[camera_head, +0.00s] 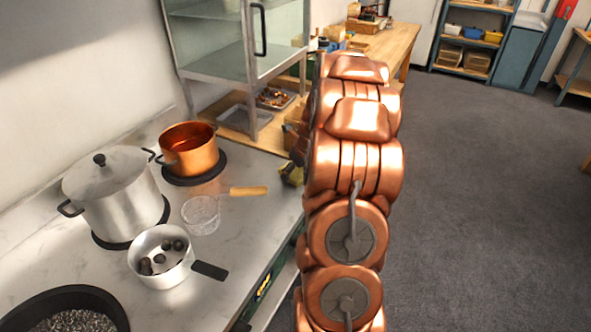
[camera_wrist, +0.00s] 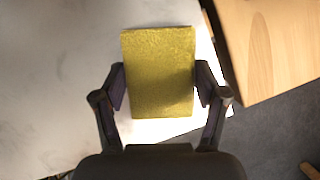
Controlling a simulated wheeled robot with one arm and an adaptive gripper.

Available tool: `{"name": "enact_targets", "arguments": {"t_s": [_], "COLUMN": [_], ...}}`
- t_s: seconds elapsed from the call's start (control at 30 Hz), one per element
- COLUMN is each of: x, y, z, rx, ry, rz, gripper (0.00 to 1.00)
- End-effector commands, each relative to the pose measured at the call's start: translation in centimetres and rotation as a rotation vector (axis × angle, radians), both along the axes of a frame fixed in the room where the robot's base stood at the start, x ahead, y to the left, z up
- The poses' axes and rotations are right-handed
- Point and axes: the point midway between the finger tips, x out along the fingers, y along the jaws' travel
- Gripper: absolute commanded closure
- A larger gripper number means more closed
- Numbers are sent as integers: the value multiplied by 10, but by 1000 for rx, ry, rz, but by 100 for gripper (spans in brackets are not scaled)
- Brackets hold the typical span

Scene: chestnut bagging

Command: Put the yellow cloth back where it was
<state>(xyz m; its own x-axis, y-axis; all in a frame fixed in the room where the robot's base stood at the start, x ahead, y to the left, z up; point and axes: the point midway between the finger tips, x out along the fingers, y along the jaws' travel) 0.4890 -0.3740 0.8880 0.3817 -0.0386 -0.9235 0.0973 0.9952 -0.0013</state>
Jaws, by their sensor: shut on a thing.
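The yellow cloth (camera_wrist: 158,50) is a flat, rectangular, dull-yellow piece in the middle of the wrist view. My gripper (camera_wrist: 160,86) has one finger against each of its long sides and is shut on it. The far part of the cloth sticks out beyond the fingertips. In the head view my copper-coloured arm hides most of the gripper; only a small dark and yellowish bit of the cloth and gripper (camera_head: 290,174) shows at the arm's left edge, by the counter's right edge. The cloth's height above the counter cannot be told.
The grey counter (camera_head: 245,218) holds a steel pot (camera_head: 110,200), a copper pot (camera_head: 189,152), a strainer (camera_head: 201,214), a saucepan with several chestnuts (camera_head: 160,258) and a dark pan (camera_head: 60,298). A wooden table (camera_wrist: 270,45) lies right of the cloth. Dark floor (camera_head: 480,200) is open at right.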

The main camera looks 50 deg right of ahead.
Motion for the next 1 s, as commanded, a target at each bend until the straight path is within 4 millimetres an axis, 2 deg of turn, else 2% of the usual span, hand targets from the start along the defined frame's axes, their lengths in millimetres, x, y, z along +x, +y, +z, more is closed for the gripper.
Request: {"name": "enact_targets", "arguments": {"t_s": [0.23,0.27,0.47,0.83,1.0], "x": [0,0,0,0,-4], "y": [0,0,0,0,0], "z": [-3,-3,-2,-1,9], "rx": [1,1,1,1,0], "ry": [1,0,0,0,-1], "rz": [0,0,0,0,-1], "gripper": [61,25,4,3,3]}}
